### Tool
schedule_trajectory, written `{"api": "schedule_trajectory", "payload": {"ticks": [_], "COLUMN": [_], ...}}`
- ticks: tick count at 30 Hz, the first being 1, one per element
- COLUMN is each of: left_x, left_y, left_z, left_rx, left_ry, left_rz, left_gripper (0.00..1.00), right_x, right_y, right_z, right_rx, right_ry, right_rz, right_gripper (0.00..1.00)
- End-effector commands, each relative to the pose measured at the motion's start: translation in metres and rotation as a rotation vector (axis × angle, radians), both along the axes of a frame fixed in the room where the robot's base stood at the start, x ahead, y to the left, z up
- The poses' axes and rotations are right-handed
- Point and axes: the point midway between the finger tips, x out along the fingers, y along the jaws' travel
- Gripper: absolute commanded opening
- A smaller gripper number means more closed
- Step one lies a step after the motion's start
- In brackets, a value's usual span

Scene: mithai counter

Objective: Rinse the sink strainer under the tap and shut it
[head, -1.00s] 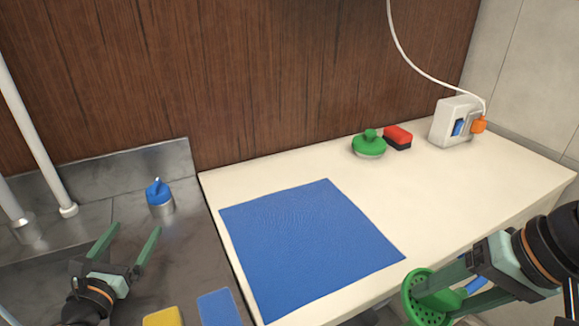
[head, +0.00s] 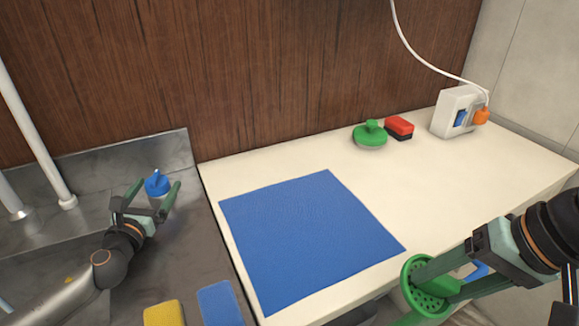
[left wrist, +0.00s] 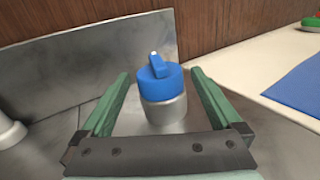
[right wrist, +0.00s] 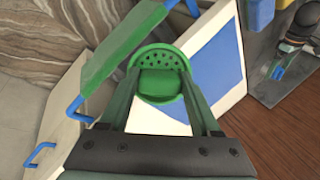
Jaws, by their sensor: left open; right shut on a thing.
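The tap knob (head: 157,185) is blue on a short metal base and stands at the back right of the steel sink top. My left gripper (head: 151,192) is open, with its fingers on either side of the knob. In the left wrist view the knob (left wrist: 158,80) sits between the fingertips (left wrist: 158,82), with gaps on both sides. The green sink strainer (head: 428,281), a round perforated cup, is held by my right gripper (head: 432,284) at the lower right, in front of the counter. The strainer's holes also show in the right wrist view (right wrist: 160,62).
A blue mat (head: 305,240) lies on the cream counter (head: 400,180). Yellow (head: 163,314) and blue (head: 219,304) pads lie at the front. White pipes rise at left.

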Motion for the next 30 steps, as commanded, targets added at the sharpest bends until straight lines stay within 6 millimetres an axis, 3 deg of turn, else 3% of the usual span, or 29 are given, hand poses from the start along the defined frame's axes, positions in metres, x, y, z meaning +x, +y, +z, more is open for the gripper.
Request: {"api": "schedule_trajectory", "payload": {"ticks": [5,14,30], "left_x": [0.011,0.0122,0.012], "left_y": [-0.0012,-0.0012,-0.0009], "left_z": [0.0004,0.0,0.0002], "left_rx": [0.0,0.0,0.0], "left_ry": [-0.001,0.0,0.0], "left_rz": [-0.001,-0.001,-0.001], "left_gripper": [0.98,0.98,0.37], "right_x": [0.0,0.0,0.0], "right_y": [0.0,0.0,0.0], "right_z": [-0.0003,-0.0002,-0.0002], "right_rx": [0.0,0.0,0.0], "right_ry": [0.0,0.0,0.0], "right_rz": [0.0,0.0,0.0], "right_gripper": [0.09,0.09,0.09]}}
